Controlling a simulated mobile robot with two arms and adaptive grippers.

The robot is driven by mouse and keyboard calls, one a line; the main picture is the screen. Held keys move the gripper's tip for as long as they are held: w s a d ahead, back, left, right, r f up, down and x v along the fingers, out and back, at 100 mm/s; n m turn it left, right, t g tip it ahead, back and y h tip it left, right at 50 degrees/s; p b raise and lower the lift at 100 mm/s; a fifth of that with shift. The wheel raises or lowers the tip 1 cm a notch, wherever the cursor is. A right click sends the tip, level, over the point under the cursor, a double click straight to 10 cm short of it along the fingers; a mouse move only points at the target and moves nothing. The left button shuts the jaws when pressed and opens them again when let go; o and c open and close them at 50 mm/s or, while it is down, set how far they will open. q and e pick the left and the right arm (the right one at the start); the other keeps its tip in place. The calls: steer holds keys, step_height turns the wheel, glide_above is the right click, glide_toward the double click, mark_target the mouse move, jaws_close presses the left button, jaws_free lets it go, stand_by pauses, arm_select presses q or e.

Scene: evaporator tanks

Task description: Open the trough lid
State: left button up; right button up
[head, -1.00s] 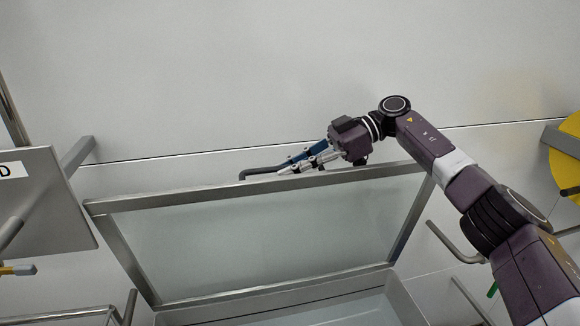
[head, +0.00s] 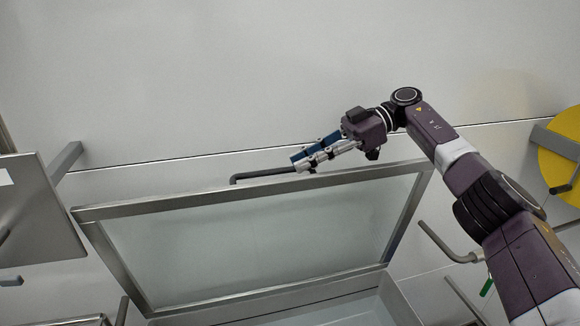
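The trough lid (head: 250,235), a clear panel in a grey metal frame, stands raised and tilted over the trough (head: 395,303) in the head view. A dark bar handle (head: 262,176) shows just behind the lid's upper edge. My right gripper (head: 298,163) is above that edge, with its fingertips at the bar's visible right end. Its blue and grey fingers overlap from this angle, so I cannot tell whether they are open, shut or touching the bar. My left gripper is not in view.
A grey panel (head: 40,215) on a bracket stands at the left. A yellow disc (head: 562,150) and a bent grey pipe (head: 445,243) are at the right. The pale wall behind is bare above the lid.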

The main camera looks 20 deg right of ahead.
steer(key=shift+v, duration=0.85)
